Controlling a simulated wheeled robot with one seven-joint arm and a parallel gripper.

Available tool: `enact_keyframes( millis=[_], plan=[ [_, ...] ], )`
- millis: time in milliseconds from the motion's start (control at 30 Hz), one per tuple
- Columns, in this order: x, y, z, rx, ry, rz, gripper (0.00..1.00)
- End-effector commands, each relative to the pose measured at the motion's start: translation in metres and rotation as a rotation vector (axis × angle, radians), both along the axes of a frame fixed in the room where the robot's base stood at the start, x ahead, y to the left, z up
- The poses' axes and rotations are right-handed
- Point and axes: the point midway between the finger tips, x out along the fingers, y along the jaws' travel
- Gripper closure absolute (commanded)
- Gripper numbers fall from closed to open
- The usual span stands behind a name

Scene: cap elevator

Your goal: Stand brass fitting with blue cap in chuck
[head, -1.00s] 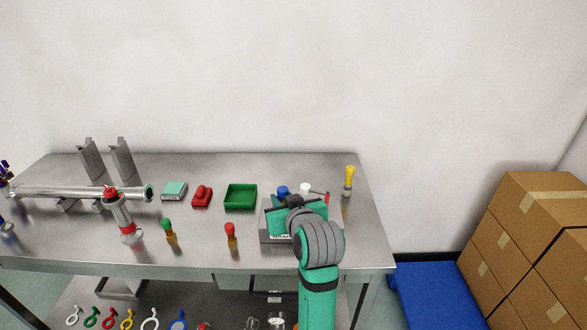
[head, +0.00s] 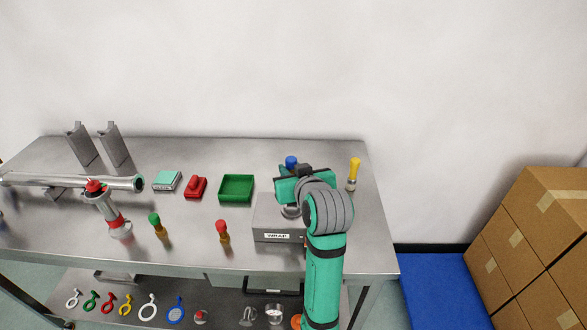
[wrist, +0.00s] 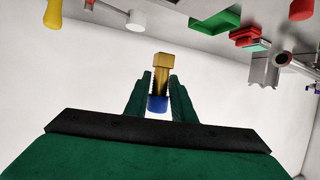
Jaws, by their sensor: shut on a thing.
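The brass fitting (wrist: 160,66) with its blue cap (wrist: 157,104) is between the fingers of my gripper (wrist: 159,92) in the wrist view. The fingers are shut around the capped end, and the bare brass end sticks out beyond them. In the head view the blue cap (head: 291,160) shows just above my teal gripper body, over the back of a labelled grey box (head: 262,225). The brass part and the fingertips are hidden there. A round grey part (head: 290,212) shows on the box top beside my wrist; I cannot tell if it is the chuck.
A yellow-capped fitting (head: 354,172) stands to the right. A green tray (head: 236,188), a red object (head: 196,187), a green-capped fitting (head: 156,222) and a red-capped fitting (head: 222,230) are left of the box. The wrist view shows a white cylinder (wrist: 135,20).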

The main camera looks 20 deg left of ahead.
Motion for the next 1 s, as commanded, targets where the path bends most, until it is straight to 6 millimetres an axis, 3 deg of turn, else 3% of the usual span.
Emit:
enact_keyframes(
  millis=[167,800,1000],
  plan=[
    [-0.001,-0.004,-0.005,-0.001,-0.001,-0.004,1.00],
    [0.000,-0.006,-0.057,-0.002,0.001,-0.006,1.00],
    [0.000,-0.006,-0.065,-0.001,-0.001,-0.006,1.00]
  ],
)
